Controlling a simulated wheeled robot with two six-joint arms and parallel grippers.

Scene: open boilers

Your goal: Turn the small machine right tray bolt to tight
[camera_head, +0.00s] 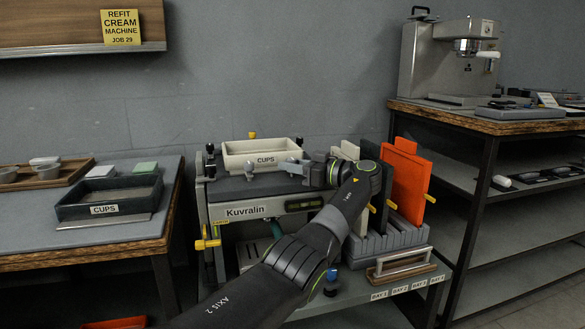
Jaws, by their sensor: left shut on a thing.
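The small machine, marked Kuvralin (245,211), stands on a cart in the middle. The cream tray (240,148), labelled CUPS, sits on its top. A small grey bolt (249,172) stands at the tray's front left. My left arm reaches up from the bottom and bends back left over the machine's right side. My left gripper (296,167) is at the tray's front right corner, shut on what looks like the right tray bolt. The jaws largely hide that bolt, so how tight it is cannot be told. My right gripper is not in view.
A dark CUPS tray (108,196) lies on the left table. A larger coffee machine (450,62) stands on the right bench.

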